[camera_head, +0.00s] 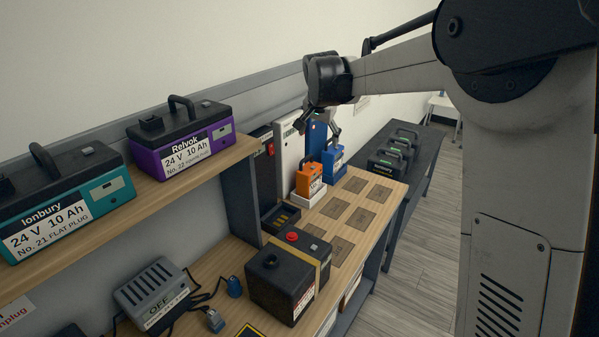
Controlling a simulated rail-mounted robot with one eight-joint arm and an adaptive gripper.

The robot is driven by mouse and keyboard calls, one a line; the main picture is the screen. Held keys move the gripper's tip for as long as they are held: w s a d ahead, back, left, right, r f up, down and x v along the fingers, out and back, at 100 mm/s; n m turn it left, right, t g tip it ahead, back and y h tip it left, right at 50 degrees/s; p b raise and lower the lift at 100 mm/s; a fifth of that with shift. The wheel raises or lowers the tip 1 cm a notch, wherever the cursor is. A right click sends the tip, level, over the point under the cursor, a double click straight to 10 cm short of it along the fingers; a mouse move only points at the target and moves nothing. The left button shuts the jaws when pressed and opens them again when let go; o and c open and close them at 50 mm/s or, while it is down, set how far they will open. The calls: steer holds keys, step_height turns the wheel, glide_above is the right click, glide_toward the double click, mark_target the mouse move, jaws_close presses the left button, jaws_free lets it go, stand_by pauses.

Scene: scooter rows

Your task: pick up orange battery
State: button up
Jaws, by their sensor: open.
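The orange battery (309,179) has a dark top handle and stands upright on a small white stand (309,197) on the wooden bench. A blue battery (334,160) stands just behind it to the right. My gripper (318,129) is above and slightly behind the orange battery in the picture, pointing down. Its fingers are apart and it holds nothing that I can see. It appears clear of the orange battery's handle.
White cabinet (289,160) stands against the wall left of the orange battery. Flat brown pads (341,216) lie on the bench (385,218). A black battery with a yellow band (282,285) stands in front. Purple (195,150) and teal (70,215) batteries sit on the left shelf.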

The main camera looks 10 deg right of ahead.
steer(key=m, duration=0.2)
glide_toward(312, 166)
steer(key=w+f, duration=0.1)
steer(key=f, duration=0.1)
steer(key=w+f+p, duration=0.1)
steer(key=w+f, duration=0.1)
steer(key=shift+w+f, duration=0.15)
steer(key=shift+w, duration=0.2)
steer(key=shift+s+d+p+x, duration=0.1)
steer(key=shift+p+x, duration=0.05)
steer(key=shift+x, duration=0.8)
steer(key=shift+s+d+p+x, duration=0.1)
steer(key=shift+s+x, duration=0.05)
steer(key=shift+x, duration=0.8)
steer(key=shift+s+d+p+x, duration=0.1)
steer(key=shift+p+x, duration=0.05)
steer(key=shift+x, duration=0.8)
jaws_close()
